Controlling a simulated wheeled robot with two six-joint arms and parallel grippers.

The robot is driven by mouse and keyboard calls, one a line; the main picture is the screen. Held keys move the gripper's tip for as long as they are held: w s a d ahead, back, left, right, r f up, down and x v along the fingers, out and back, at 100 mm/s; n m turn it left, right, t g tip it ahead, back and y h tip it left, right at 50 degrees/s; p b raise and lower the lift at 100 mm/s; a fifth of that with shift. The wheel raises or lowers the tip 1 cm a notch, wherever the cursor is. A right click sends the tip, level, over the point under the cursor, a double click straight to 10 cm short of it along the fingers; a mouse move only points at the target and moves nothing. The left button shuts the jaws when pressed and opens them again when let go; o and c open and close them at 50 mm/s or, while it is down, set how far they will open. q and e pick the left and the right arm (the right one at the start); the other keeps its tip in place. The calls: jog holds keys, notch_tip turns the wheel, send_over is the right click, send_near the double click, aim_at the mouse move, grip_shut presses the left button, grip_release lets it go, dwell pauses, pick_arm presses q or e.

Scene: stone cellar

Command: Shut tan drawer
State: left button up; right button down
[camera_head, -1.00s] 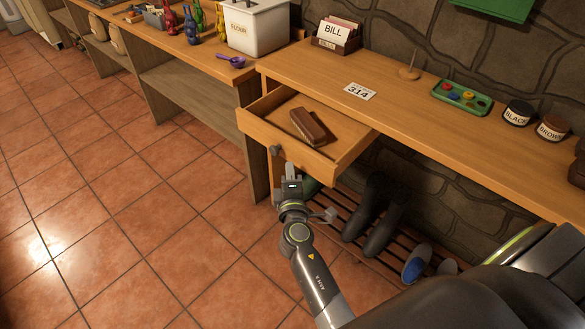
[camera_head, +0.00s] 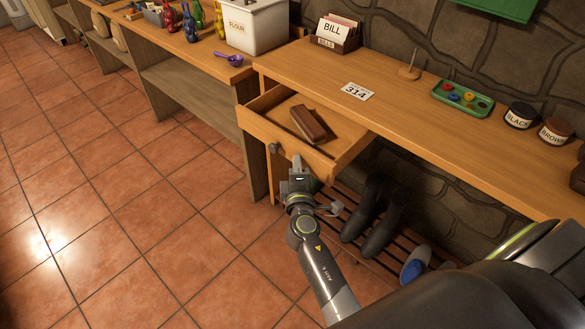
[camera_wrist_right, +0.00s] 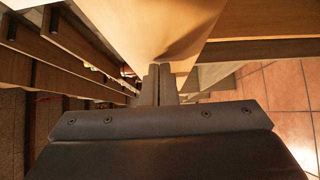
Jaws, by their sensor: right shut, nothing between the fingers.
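The tan drawer (camera_head: 252,127) stands pulled out from under the wooden bench top, with a brown brush-like block (camera_head: 309,124) lying inside it. A dark round knob (camera_head: 274,148) sits on its front. My right gripper (camera_head: 298,162) is shut and empty, at the drawer's front just right of the knob. In the right wrist view the closed fingers (camera_wrist_right: 158,72) point at a pale wooden panel (camera_wrist_right: 150,30), the drawer front; I cannot tell whether they touch it. My left gripper is not in view.
A slatted shoe rack (camera_head: 345,220) with dark boots (camera_head: 376,210) stands below the bench. The bench top holds a BILL box (camera_head: 335,36), a 314 card (camera_head: 357,91), a green tray (camera_head: 463,98) and jars (camera_head: 520,115). Tiled floor (camera_head: 130,220) is clear at left.

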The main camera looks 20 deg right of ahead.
aim_at(336, 140)
jog(key=w+d, duration=0.1)
jog(key=d, duration=0.2)
jog(key=w+d, duration=0.2)
jog(key=d, duration=0.2)
jog(key=w+d+b, duration=0.1)
jog(key=d, duration=0.3)
jog(key=shift+w+d, duration=0.15)
jog(key=shift+w, duration=0.2)
jog(key=d, duration=0.1)
jog(key=w+d+b, duration=0.1)
jog(key=d, duration=0.1)
jog(key=w+d, duration=0.1)
jog(key=shift+d+f, duration=0.1)
jog(key=shift+d, duration=0.25)
jog(key=shift+w+d+b, duration=0.15)
jog(key=shift+d+b, duration=0.15)
jog(key=shift+d, duration=0.15)
jog(key=shift+r, duration=0.3)
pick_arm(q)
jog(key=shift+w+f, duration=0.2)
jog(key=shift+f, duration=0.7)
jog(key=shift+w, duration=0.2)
pick_arm(e)
jog(key=shift+r, duration=0.1)
